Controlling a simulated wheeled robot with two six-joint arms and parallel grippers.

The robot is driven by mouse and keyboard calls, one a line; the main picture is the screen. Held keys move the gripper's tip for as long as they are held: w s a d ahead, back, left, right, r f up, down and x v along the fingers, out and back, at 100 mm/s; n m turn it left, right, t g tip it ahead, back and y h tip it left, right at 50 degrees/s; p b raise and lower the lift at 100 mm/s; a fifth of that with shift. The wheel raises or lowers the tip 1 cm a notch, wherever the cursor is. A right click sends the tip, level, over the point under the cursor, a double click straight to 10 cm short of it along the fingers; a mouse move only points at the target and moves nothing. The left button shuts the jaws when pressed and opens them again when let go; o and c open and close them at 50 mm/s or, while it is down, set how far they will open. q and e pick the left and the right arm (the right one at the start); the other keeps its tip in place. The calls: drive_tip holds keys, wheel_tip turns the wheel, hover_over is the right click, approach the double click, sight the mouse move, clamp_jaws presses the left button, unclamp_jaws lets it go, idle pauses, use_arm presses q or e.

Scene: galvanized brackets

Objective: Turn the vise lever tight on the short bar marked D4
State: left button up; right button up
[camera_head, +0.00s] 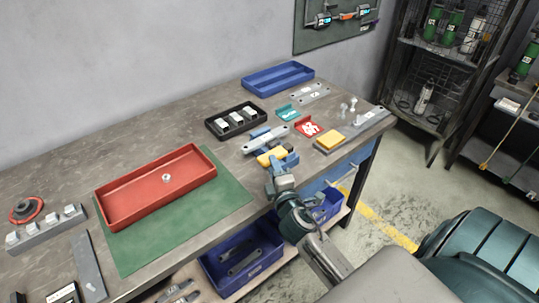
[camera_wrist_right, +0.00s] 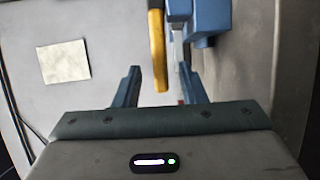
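The blue vise (camera_head: 259,132) stands near the front edge of the workbench, right of centre in the head view. A light grey bar (camera_head: 262,140) lies across it; I cannot read a D4 mark. The yellow lever (camera_head: 271,157) sticks out at the front. In the right wrist view the lever (camera_wrist_right: 157,45) reaches down between my right gripper's fingertips (camera_wrist_right: 160,78), with a gap on both sides. Blue vise parts (camera_wrist_right: 209,18) are just beyond the right finger. My right gripper (camera_head: 281,163) is open at the lever. My left gripper is not in view.
A black tray of metal blocks (camera_head: 209,124) and a blue tray (camera_head: 247,87) lie behind. A red tray (camera_head: 104,205) rests on a green mat (camera_head: 234,195) to the left. A red AZ-marked holder (camera_head: 308,129) and a yellow block (camera_head: 330,141) lie to the right.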

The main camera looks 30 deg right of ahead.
sight(276, 155)
drive_tip(key=x, duration=0.4)
drive_tip(key=shift+w+d+p, duration=0.15)
drive_tip(key=shift+w+p, duration=0.25)
clamp_jaws()
